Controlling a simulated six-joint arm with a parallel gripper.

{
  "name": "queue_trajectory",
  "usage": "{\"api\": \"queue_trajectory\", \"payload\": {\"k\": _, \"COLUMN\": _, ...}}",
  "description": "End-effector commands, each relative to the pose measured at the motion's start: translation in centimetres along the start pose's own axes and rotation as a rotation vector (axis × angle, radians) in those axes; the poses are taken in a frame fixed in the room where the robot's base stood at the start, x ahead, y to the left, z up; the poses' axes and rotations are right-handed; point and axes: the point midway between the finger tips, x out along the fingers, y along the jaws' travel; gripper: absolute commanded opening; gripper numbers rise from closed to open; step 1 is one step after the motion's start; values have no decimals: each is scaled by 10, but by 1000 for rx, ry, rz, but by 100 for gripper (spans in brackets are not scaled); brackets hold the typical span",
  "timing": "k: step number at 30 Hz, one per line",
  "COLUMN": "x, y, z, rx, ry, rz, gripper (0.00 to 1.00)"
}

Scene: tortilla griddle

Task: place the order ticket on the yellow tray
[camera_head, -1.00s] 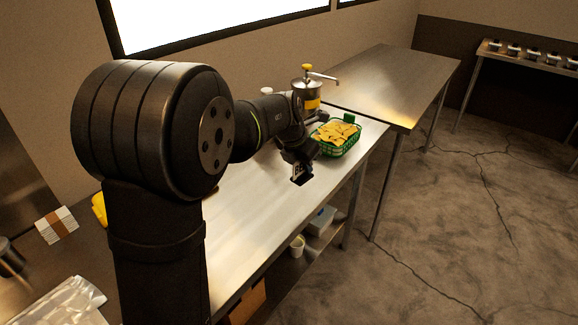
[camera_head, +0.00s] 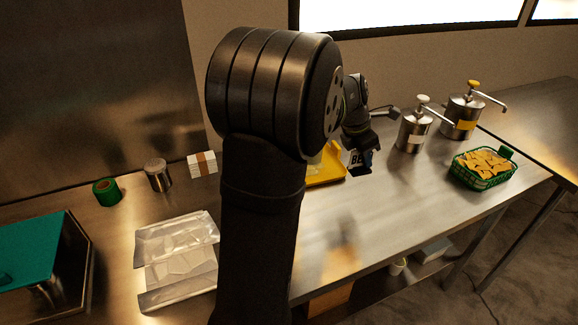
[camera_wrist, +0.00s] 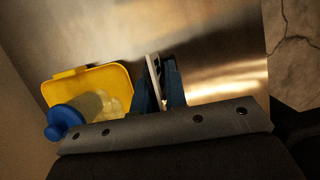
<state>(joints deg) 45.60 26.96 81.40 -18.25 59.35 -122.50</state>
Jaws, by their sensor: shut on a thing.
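The yellow tray (camera_head: 330,174) lies on the steel counter and is partly hidden behind my arm in the head view. In the wrist view the tray (camera_wrist: 118,72) is left of my fingers. My gripper (camera_head: 364,152) is above the counter at the tray's right side. In the wrist view its blue fingers (camera_wrist: 160,88) are shut on a thin white card, the order ticket (camera_wrist: 153,68), seen nearly edge-on. Dark lettering shows on the ticket (camera_head: 355,160) in the head view. The ticket is apart from the tray in the wrist view.
A blue-capped bottle (camera_wrist: 75,122) overlaps the tray in the wrist view; whether it stands on it I cannot tell. Two pump dispensers (camera_head: 413,132) (camera_head: 462,112) and a green basket of chips (camera_head: 483,168) are to the right.

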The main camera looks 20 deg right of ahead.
Motion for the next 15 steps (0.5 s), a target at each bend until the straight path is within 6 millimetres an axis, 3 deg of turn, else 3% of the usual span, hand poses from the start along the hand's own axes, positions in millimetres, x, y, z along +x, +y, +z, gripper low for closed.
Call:
{"api": "queue_trajectory", "payload": {"k": 1, "x": -7, "y": 15, "z": -18, "rx": -10, "ry": 0, "rz": 2, "gripper": 0}}
{"api": "queue_trajectory", "payload": {"k": 6, "x": -29, "y": 53, "z": -70, "rx": -9, "ry": -7, "rz": 0, "gripper": 0}}
{"api": "queue_trajectory", "payload": {"k": 15, "x": -60, "y": 91, "z": -144, "rx": -1, "ry": -27, "rz": -1, "gripper": 0}}
